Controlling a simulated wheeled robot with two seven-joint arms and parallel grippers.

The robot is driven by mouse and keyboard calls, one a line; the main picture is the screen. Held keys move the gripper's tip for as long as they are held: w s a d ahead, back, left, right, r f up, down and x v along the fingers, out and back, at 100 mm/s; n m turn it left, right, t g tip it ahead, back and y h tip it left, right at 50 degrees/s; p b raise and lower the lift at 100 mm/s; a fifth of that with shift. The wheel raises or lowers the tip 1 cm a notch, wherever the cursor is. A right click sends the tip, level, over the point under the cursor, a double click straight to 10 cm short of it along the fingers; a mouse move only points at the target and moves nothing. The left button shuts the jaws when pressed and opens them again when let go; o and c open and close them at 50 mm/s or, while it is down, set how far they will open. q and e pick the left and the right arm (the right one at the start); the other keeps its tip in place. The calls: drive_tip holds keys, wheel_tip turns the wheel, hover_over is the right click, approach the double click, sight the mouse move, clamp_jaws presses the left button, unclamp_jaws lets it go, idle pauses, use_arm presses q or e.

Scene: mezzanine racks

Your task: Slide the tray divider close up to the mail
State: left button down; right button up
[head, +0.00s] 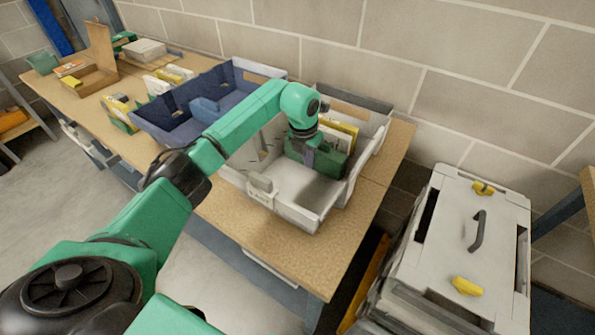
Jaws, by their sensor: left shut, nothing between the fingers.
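The grey-white mail tray (322,212) stands on the wooden table near its right end. Inside it, toward the back, the green tray divider (332,163) stands upright across the tray. The mail (342,135), white and yellow envelopes, stands behind the divider; from this angle I cannot tell how wide any gap between them is. My left gripper (308,160) reaches down into the tray, shut and empty, on the near side of the divider at its left part. I cannot tell whether the fingertips touch it. My arm hides part of the tray's left side. My right gripper is out of view.
A blue tote (165,122) stands left of the tray, partly behind my arm. An open cardboard box (95,78) and small green bins with mail are farther left. A white lidded case (468,225) stands right of the table. The tray's near floor is clear.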

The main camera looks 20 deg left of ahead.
use_arm(q)
drive_tip(key=shift+w+d+b, duration=0.1)
drive_tip(key=shift+w+b, duration=0.2)
drive_tip(key=shift+w, duration=0.3)
idle(0.7)
drive_tip(key=shift+s+r+p, duration=0.1)
drive_tip(key=shift+s+p, duration=0.4)
drive_tip(key=shift+s, duration=0.3)
wheel_tip(320, 180, up, 13)
drive_tip(key=p, duration=0.9)
drive_tip(key=shift+w, duration=0.1)
